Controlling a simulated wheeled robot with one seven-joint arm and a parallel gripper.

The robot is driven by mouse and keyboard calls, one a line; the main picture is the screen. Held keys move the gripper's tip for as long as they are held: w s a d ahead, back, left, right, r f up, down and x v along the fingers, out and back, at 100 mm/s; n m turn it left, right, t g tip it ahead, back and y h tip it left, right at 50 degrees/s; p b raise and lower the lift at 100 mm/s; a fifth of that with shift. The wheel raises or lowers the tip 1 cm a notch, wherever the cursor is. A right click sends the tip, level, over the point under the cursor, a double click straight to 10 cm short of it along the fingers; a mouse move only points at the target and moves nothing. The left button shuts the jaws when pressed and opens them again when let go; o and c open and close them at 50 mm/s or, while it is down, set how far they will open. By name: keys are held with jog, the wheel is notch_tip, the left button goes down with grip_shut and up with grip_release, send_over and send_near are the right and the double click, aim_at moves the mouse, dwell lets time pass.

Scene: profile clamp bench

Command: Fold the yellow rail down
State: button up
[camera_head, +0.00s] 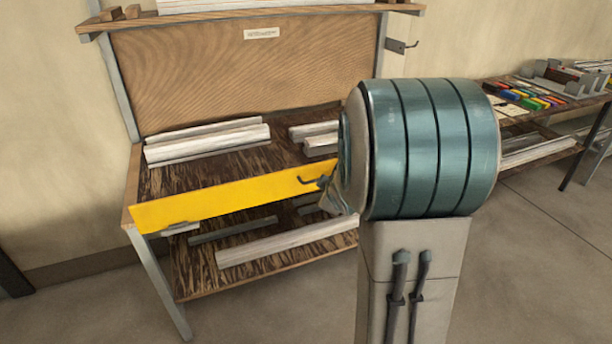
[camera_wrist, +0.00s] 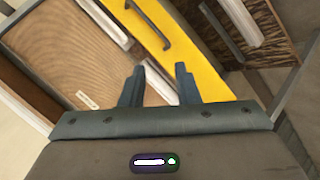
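The yellow rail (camera_head: 215,200) runs along the front edge of the wooden bench, its broad flat face turned to the front. A dark bar handle (camera_head: 310,182) sits near its right end, partly beside my arm. In the wrist view the rail (camera_wrist: 200,72) crosses diagonally, with the handle (camera_wrist: 150,22) on its face above my fingertips. My gripper (camera_wrist: 159,72) is open, with a clear gap between its two fingers and nothing in it. The handle lies outside that gap. In the head view my arm hides the rail's right end and most of my gripper.
Pale profiles (camera_head: 205,142) lie on the bench top behind the rail, and more (camera_head: 285,242) lie on the lower shelf. A wooden back panel (camera_head: 240,75) rises behind. A side table (camera_head: 515,118) with coloured items stands at right. The floor at front left is clear.

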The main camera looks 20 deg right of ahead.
jog(key=w+d+f+n+t+y+b, duration=0.25)
jog(key=w+d+f+n+t, duration=0.3)
jog(key=f+n, duration=0.4)
jog(key=shift+m+g+y, duration=0.25)
jog(key=shift+g, duration=0.1)
jog(key=x, duration=0.4)
jog(key=p+x, duration=0.1)
jog(key=x, duration=0.4)
jog(key=p+x, duration=0.1)
jog(key=x, duration=0.4)
jog(key=shift+w+d, duration=0.15)
jog(key=shift+d, duration=0.15)
grip_shut()
